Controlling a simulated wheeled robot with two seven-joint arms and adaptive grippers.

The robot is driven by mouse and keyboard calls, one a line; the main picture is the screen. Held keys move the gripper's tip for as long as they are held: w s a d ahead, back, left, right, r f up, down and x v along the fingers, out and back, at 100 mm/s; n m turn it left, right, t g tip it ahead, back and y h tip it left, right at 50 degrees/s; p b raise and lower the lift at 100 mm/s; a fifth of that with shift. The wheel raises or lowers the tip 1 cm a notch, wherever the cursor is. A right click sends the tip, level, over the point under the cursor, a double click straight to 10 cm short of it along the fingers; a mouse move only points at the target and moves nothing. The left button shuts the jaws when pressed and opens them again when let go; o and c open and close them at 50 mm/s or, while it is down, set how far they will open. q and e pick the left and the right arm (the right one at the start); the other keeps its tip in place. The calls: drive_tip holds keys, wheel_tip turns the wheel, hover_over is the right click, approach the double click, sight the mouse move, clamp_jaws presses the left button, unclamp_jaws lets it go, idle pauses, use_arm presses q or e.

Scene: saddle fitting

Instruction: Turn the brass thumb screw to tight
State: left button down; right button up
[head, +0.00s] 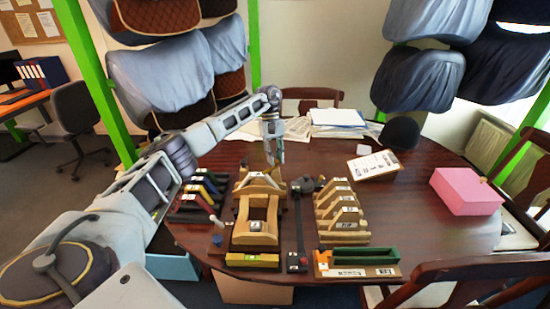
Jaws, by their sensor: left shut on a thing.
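My left gripper (274,158) reaches in from the left and points down at the back of a wooden saddle fixture (256,212). Its fingers are close together, shut on what appears to be the brass thumb screw at the back of the fixture. The screw itself is too small and too covered by the fingers to make out, so its turn angle cannot be told. The fixture has a curved wooden form in front and a wooden piece (259,182) behind, just below the fingertips. My right gripper is not in view.
Right of the fixture lie a dark bar tool (298,230), a rack of wooden arches (342,212) and a green tray (362,256). Coloured-handled tools (200,190) lie left. A pink box (466,191) and a clipboard sign (373,165) stand right. The table's (415,215) right middle is clear.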

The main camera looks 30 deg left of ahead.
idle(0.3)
use_arm(q)
drive_tip(key=c, duration=1.3)
unclamp_jaws()
drive_tip(key=shift+d, duration=0.1)
drive_tip(key=shift+o, duration=0.2)
drive_tip(key=shift+r, duration=0.1)
drive_tip(key=v, duration=1.1)
drive_tip(key=shift+r, duration=0.4)
